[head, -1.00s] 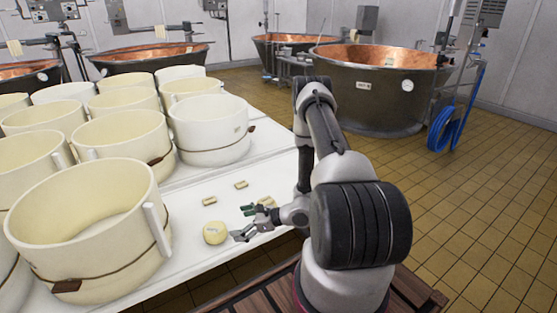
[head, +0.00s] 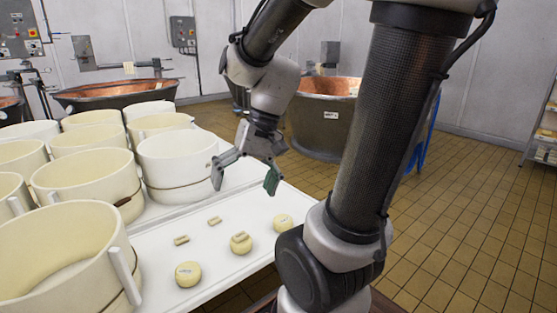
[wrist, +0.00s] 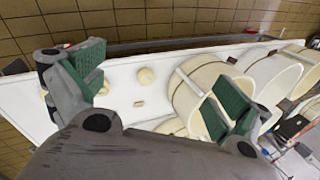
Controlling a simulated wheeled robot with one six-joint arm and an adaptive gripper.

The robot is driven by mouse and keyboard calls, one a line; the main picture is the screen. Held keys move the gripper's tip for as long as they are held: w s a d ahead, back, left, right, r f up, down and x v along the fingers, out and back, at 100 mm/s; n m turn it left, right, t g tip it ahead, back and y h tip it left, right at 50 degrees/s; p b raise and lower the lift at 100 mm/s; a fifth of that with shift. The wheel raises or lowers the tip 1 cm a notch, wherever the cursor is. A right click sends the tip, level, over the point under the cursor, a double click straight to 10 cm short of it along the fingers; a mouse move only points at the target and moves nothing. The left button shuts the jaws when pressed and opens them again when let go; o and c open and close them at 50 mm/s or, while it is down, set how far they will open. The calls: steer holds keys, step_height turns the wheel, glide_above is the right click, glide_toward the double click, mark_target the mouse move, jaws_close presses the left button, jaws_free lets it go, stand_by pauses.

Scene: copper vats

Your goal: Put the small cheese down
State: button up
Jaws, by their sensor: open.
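Small pale round cheeses stand on the white table (head: 235,268) in the head view: one nearest (head: 188,274), one in the middle (head: 241,243), and one farther right (head: 283,222) beside my arm. I cannot tell which of them is the task's small cheese. My gripper (head: 245,180) is open and empty, raised above the table and apart from the cheeses. In the wrist view its green-padded fingers (wrist: 158,88) are spread wide, with a round cheese (wrist: 146,76) on the table below between them. Another cheese there is partly hidden by the left finger.
Two small pale blocks, one (head: 181,240) nearer and one (head: 214,221) farther, lie flat on the table. Large cream moulds (head: 75,250) crowd its left side. Copper vats (head: 320,130) stand behind. Tiled floor (head: 450,230) lies open to the right.

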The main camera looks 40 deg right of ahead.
steer(key=s+d+r+n+t+h, duration=0.3)
steer(key=s+d+r+h, duration=0.1)
steer(key=s+d+r, duration=0.1)
steer(key=shift+d+r+t, duration=0.3)
steer(key=shift+d+r, duration=0.1)
steer(key=shift+r, duration=0.2)
